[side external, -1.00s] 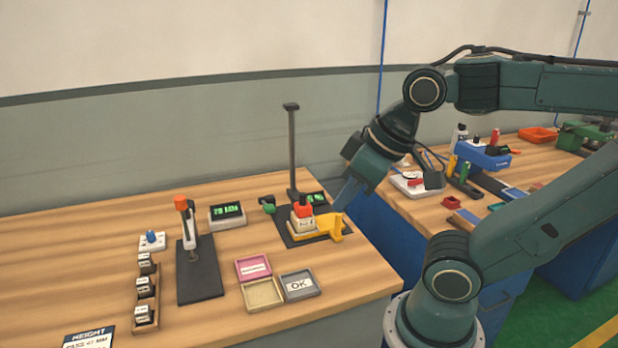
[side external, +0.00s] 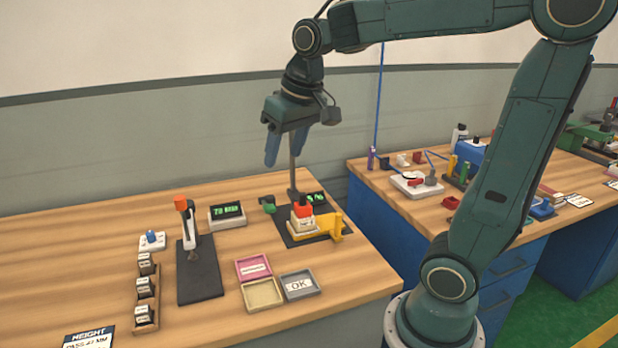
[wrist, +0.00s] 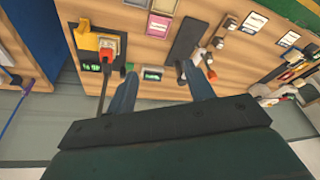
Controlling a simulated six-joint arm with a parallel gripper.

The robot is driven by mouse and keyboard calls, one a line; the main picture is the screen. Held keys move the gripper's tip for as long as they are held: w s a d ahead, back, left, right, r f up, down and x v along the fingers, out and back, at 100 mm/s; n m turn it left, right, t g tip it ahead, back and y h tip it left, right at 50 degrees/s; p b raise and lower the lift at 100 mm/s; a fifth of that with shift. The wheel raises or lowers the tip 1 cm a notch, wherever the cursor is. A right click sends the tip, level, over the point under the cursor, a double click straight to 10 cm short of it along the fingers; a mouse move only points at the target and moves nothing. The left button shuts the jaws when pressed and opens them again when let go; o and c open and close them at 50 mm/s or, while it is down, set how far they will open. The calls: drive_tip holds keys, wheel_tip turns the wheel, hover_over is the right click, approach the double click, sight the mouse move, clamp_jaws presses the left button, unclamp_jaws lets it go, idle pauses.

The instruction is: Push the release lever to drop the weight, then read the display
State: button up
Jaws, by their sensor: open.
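A fixture with a tall dark post (side external: 291,170) stands on a black plate at the right of the near bench. On it sit a white block with a red top (side external: 303,210), a yellow bracket (side external: 331,226) and a small green-lit display (side external: 316,197). A green piece (side external: 268,203) sits left of the post. I cannot tell which part is the release lever or the weight. My gripper (side external: 286,156) is open and empty, high above the bench by the post. In the wrist view its fingers (wrist: 158,76) are spread, with the yellow bracket (wrist: 86,39) to their left.
A grey box with a green-lit display (side external: 227,211) stands left of the fixture. A stand with an orange knob (side external: 181,203) is further left. Pink (side external: 253,268), cream (side external: 263,294) and grey OK trays (side external: 299,285) lie in front. A second bench (side external: 412,208) is at right.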

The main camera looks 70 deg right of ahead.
drive_tip(key=w+d+f+m+g, duration=0.1)
drive_tip(key=w+d+f+m, duration=0.1)
drive_tip(key=w+d, duration=0.4)
drive_tip(key=m+g, duration=0.3)
drive_tip(key=m, duration=0.1)
hover_over(269, 206)
wheel_tip(269, 206, down, 14)
drive_tip(key=shift+d+f+y, duration=0.1)
drive_tip(key=shift+f+y, duration=0.1)
drive_tip(key=shift+y, duration=0.1)
wheel_tip(269, 206, down, 14)
drive_tip(key=shift+r, duration=0.1)
drive_tip(key=shift+c, duration=0.2)
clamp_jaws()
